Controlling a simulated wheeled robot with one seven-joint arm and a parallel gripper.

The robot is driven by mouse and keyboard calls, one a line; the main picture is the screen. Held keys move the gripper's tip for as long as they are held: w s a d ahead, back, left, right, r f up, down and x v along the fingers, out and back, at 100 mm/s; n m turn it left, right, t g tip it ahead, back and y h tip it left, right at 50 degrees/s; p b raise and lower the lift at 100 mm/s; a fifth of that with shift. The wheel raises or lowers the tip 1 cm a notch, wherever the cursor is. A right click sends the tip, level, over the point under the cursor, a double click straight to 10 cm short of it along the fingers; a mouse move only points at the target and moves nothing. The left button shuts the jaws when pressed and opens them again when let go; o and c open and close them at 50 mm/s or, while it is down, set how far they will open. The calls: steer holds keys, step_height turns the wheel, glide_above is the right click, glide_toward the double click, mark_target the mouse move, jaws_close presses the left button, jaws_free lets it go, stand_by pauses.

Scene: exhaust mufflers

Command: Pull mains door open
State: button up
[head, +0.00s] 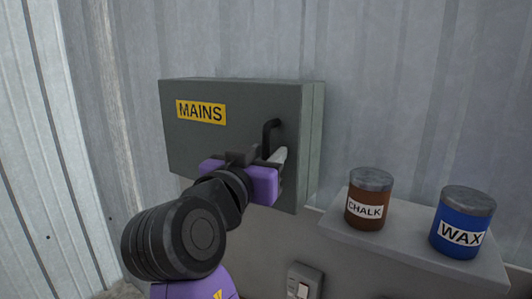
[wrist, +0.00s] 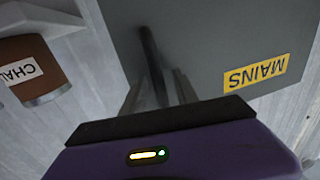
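The mains box (head: 225,140) is a grey cabinet on the wall with a yellow MAINS label (head: 201,112). Its door looks shut. A black bar handle (head: 268,130) stands near the right edge of the door; its lower part is hidden by my gripper. My gripper (head: 279,156) is at the handle's lower part. In the wrist view the handle (wrist: 149,48) runs down between the two grey fingers (wrist: 158,85). I cannot tell whether they press on it. The label also shows upside down in the wrist view (wrist: 257,74).
A shelf (head: 400,240) at the right holds a brown CHALK tin (head: 368,202) and a blue WAX tin (head: 462,224). A grey switch box (head: 304,281) is on the wall below the cabinet. Corrugated wall stands behind and at the left.

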jaws_close()
stand_by(1.4)
